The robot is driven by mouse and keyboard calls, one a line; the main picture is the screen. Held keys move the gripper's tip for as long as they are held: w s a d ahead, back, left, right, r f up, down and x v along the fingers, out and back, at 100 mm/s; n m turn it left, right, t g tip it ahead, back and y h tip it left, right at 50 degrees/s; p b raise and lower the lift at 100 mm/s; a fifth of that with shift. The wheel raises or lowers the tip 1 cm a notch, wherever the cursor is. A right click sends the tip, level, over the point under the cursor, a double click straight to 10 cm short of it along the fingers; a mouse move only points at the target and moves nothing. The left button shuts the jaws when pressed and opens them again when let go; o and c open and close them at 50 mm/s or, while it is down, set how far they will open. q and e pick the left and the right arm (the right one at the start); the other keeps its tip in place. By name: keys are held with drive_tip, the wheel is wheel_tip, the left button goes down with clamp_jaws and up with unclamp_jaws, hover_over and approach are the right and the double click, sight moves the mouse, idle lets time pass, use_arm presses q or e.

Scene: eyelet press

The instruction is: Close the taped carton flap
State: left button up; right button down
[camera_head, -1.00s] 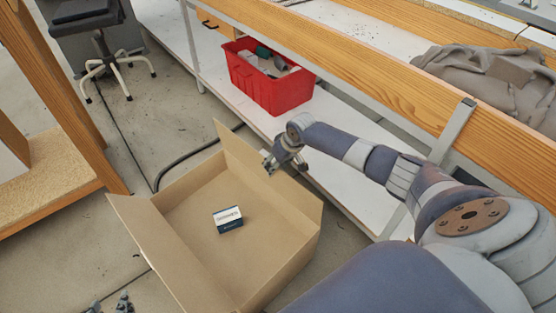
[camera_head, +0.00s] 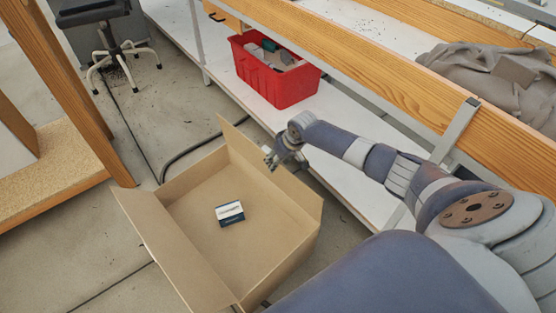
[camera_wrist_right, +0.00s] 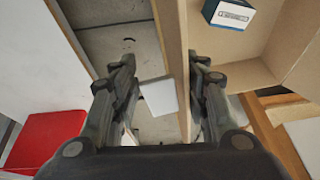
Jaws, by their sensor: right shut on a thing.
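An open brown cardboard carton (camera_head: 252,268) stands on the floor with its flaps raised. Its right flap (camera_head: 283,181) rises near my right gripper (camera_head: 285,160), which is at the flap's upper edge. In the right wrist view, the flap (camera_wrist_right: 173,50) runs between the two fingers of my right gripper (camera_wrist_right: 162,90), shut on it. A pale square piece (camera_wrist_right: 159,96) shows between the fingers; I cannot tell if it is tape. A small white and dark-blue box (camera_head: 230,214) lies inside the carton, also in the wrist view (camera_wrist_right: 229,13). My left gripper is not in view.
A white low shelf (camera_head: 345,178) and wooden bench rail (camera_head: 390,75) run along the right of the carton. A red bin (camera_head: 273,82) sits on the shelf. A black cable (camera_head: 190,152) lies behind the carton. A wooden frame (camera_head: 75,90) stands at left.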

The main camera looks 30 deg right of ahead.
drive_tip(key=shift+w+r, duration=0.15)
idle(0.5)
drive_tip(key=c, duration=1.1)
unclamp_jaws()
drive_tip(key=v, duration=1.2)
